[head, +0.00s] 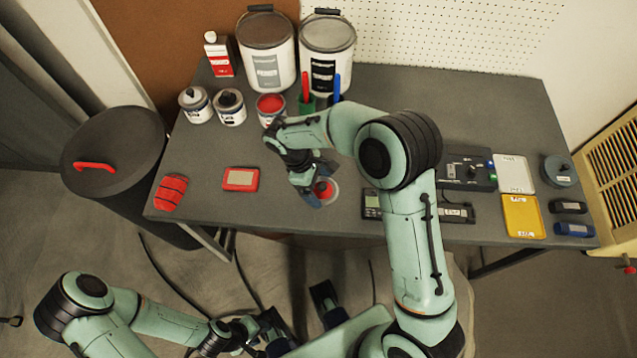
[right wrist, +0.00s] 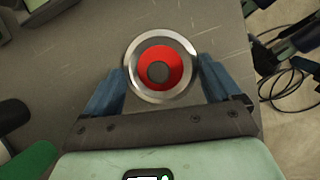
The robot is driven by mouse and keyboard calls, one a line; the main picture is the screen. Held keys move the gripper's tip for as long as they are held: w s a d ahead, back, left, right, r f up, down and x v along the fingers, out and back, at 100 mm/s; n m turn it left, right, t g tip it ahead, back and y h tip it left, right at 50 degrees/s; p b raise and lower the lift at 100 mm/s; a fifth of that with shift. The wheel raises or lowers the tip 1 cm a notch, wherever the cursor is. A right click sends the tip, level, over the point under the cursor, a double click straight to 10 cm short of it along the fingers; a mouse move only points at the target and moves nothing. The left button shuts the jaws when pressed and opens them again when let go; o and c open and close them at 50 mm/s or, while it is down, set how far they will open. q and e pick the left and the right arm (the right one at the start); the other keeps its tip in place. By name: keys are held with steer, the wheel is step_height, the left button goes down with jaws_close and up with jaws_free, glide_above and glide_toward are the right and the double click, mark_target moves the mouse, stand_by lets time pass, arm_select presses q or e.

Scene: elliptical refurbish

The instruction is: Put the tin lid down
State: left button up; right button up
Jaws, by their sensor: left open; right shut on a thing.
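The tin lid (head: 326,191) is a round disc with a silver rim, a red ring and a dark centre knob. My right gripper (head: 316,193) is shut on it near the table's front edge. In the right wrist view the lid (right wrist: 162,68) sits between the two blue fingertips, its face towards the camera. Whether it touches the tabletop or hangs just above it, I cannot tell. My left gripper (head: 280,333) is open and low in front of the table, away from the lid.
The grey table (head: 270,212) has bare room left of the lid. A red-and-beige box (head: 241,179) and a red object (head: 171,192) lie there. An open red paint tin (head: 270,106) stands behind. A multimeter (head: 374,203) lies to the right. A lidded bin (head: 115,150) stands left.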

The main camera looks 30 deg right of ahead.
steer(key=shift+f, duration=0.2)
steer(key=o, duration=0.7)
steer(key=p+v, duration=0.2)
steer(key=v, duration=1)
steer(key=shift+s+r, duration=0.1)
steer(key=shift+r, duration=0.15)
